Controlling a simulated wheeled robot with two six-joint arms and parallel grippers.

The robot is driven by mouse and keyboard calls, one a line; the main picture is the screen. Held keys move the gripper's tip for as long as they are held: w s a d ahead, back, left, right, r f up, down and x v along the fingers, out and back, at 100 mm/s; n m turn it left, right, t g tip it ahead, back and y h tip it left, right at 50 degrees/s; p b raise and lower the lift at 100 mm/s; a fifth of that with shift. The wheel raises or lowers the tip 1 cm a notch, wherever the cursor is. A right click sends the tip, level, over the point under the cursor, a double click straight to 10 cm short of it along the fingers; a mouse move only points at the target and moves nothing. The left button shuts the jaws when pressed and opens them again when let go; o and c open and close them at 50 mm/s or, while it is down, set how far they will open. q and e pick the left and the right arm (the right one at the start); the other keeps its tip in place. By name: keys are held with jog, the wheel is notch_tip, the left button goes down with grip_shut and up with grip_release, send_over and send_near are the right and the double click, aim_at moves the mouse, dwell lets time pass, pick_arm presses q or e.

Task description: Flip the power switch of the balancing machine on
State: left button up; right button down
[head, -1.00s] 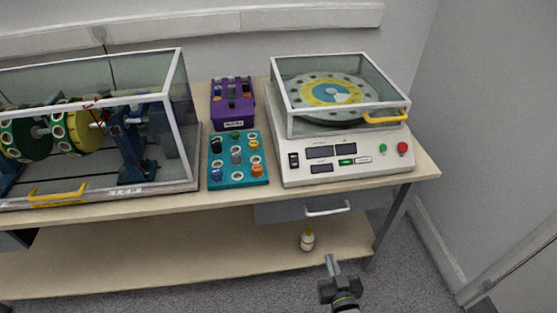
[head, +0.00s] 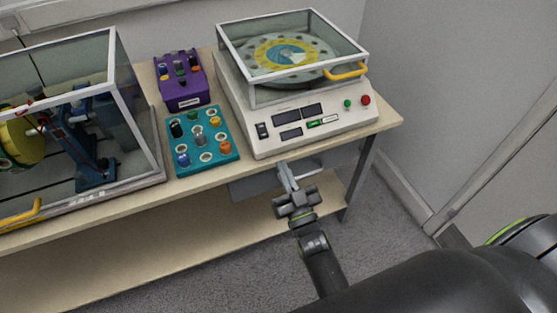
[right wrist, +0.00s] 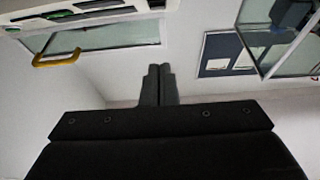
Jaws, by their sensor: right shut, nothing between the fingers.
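The balancing machine (head: 240,110) is a white box with a glass-covered round plate on top, at the back right of the bench in the head view. Its sloped front panel carries a black power switch (head: 262,131) at the left, dark displays, a green button and a red button. I cannot tell the switch's position. My right gripper (head: 287,176) is shut and empty, just in front of the bench edge, below the switch and apart from the machine. In the right wrist view its fingers (right wrist: 158,84) are together. My left gripper is not in view.
A teal tray (head: 237,157) with several coloured knobs and a purple box (head: 182,98) stand left of the machine. A glass case (head: 140,115) with a yellow handle is further left. A drawer with a bar handle (head: 308,173) hangs under the bench beside my right gripper.

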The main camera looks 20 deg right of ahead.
notch_tip(320, 180, up, 3)
jog(key=b, duration=0.3)
send_over(272, 141)
jog(key=s+a, duration=0.2)
jog(key=s, duration=0.3)
jog(key=f+b, duration=0.1)
jog(key=w+f+b, duration=0.1)
jog(key=shift+w+d+b, duration=0.1)
jog(key=shift+w+b, duration=0.15)
jog(key=shift+b, duration=0.1)
jog(key=shift+w+f+b, duration=0.55)
jog(key=shift+b, duration=0.5)
